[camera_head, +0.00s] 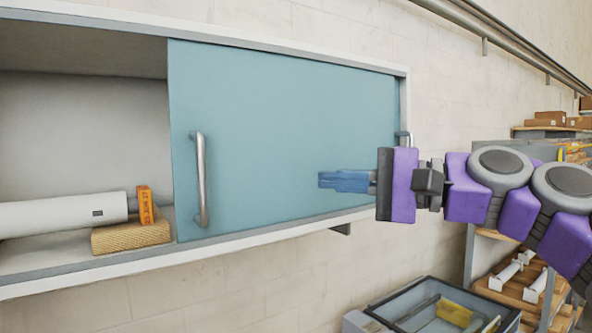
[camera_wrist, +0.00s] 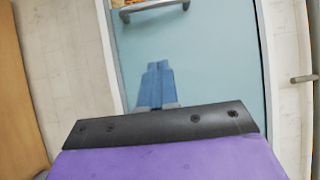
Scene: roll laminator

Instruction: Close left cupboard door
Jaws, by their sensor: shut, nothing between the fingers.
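The cupboard (camera_head: 100,268) on the wall has a teal sliding door (camera_head: 285,120) over its middle and right part, and its left part stands open. A silver bar handle (camera_head: 201,180) is upright near the door's left edge. A second handle (camera_head: 403,137) shows at the far right, partly hidden. My gripper (camera_head: 322,181) has blue fingers pressed together and empty. It points left in front of the door, to the right of the silver handle. In the wrist view the fingers (camera_wrist: 158,66) lie over the teal door (camera_wrist: 215,65), with the handle (camera_wrist: 150,7) beyond them at the top.
Below right are a grey bin (camera_head: 405,312) and a shelf rack (camera_head: 485,262). A pipe rail (camera_head: 500,35) runs along the wall.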

